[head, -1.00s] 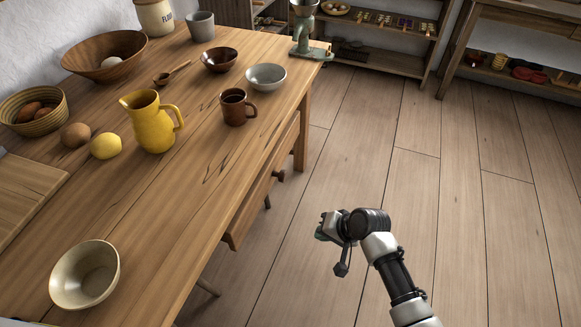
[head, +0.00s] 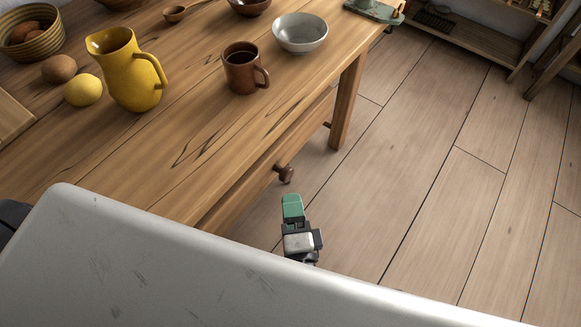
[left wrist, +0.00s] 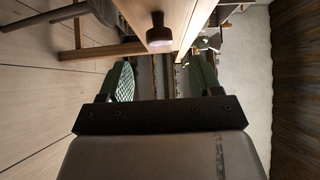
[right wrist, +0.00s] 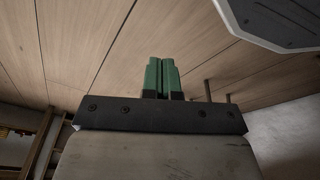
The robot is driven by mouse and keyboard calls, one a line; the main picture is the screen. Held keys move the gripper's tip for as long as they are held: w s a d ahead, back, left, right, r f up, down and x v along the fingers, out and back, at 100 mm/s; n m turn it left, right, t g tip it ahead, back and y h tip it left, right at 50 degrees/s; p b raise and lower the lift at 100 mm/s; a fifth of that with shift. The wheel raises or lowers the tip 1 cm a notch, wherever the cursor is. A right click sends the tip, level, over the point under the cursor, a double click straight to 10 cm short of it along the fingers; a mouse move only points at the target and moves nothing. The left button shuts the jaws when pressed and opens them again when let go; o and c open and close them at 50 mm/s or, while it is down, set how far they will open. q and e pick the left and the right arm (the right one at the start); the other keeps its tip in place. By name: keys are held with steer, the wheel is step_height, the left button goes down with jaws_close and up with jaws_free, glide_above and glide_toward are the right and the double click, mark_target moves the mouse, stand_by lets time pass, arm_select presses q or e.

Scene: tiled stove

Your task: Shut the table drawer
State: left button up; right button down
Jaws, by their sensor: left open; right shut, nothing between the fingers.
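The wooden table drawer (head: 243,194) shows below the table's front edge, with a dark round knob (head: 284,173). How far it stands out is hard to tell from above. My left gripper (head: 292,207) is low beside the table, just below the knob in the picture. In the left wrist view the left gripper (left wrist: 164,80) is open, with green pads apart and nothing held. The drawer front (left wrist: 150,12) and knob (left wrist: 158,38) lie ahead of its fingers, apparently apart from them. My right gripper (right wrist: 161,77) is shut and empty, over the floor.
The table (head: 190,140) holds a yellow jug (head: 125,70), a brown mug (head: 243,68), a pale bowl (head: 300,33) and a lemon (head: 83,90). A table leg (head: 346,100) stands right of the drawer. The floor (head: 430,170) to the right is clear. My pale arm link hides the lower picture.

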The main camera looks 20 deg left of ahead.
mark_target(287, 179)
arm_select(q)
steer(key=x, duration=0.8)
steer(key=shift+w+a+f, duration=0.1)
steer(key=shift+w, duration=0.25)
arm_select(e)
steer(key=shift+s+d+f, duration=0.1)
steer(key=shift+s+f, duration=0.4)
steer(key=shift+f, duration=0.4)
arm_select(q)
jaws_close()
steer(key=w+a, duration=0.1)
steer(key=a, duration=0.1)
steer(key=w+a, duration=0.1)
steer(key=a, duration=0.5)
steer(key=shift+w, duration=0.4)
steer(key=shift+a, duration=0.15)
steer(key=shift+p, duration=0.3)
arm_select(e)
steer(key=shift+w, duration=0.1)
arm_select(q)
jaws_free()
